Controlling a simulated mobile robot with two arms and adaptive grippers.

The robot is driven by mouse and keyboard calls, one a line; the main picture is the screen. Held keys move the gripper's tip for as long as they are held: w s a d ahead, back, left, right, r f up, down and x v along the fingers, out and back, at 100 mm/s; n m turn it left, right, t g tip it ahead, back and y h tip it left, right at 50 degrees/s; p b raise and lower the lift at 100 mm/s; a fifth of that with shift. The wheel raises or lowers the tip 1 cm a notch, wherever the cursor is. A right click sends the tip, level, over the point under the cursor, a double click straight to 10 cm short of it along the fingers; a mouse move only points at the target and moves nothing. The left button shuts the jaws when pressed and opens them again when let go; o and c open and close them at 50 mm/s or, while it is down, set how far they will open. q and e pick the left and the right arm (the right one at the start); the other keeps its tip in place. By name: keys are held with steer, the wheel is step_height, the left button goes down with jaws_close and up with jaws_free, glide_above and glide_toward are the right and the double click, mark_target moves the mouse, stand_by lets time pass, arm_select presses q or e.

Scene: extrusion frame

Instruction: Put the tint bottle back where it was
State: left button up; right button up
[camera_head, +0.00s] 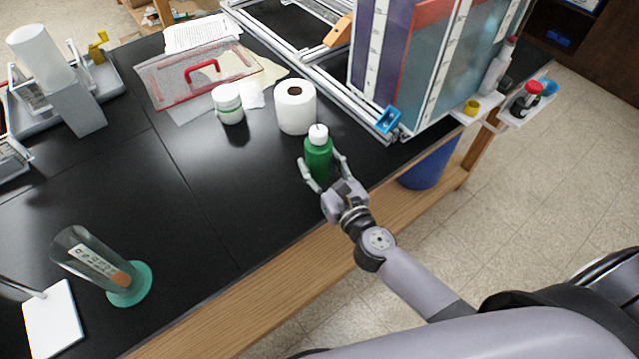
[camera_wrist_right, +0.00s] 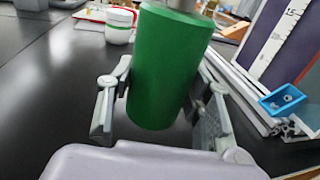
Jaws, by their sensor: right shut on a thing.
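The tint bottle (camera_head: 318,155) is green with a white cap and stands about upright near the front edge of the black bench. My right gripper (camera_head: 323,172) is shut on it, with one finger on each side. In the right wrist view the green bottle (camera_wrist_right: 168,70) fills the middle, between the two fingers (camera_wrist_right: 160,108); its top is cut off. I cannot tell whether its base touches the bench. My left gripper is not in view.
A paper towel roll (camera_head: 296,108) stands just behind the bottle, with a white jar (camera_head: 228,104) to its left. The extrusion frame (camera_head: 340,88) holds a tall tank at right. Small side shelves (camera_head: 478,108) carry bottles. The bench's middle is clear.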

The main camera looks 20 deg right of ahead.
steer(key=shift+f+b, duration=0.35)
steer(key=shift+f, duration=0.45)
steer(key=shift+f+b, duration=1.2)
steer(key=shift+f, duration=0.6)
steer(key=shift+f, duration=0.2)
steer(key=o, duration=1.2)
steer(key=shift+o, duration=0.2)
steer(key=shift+r, duration=0.1)
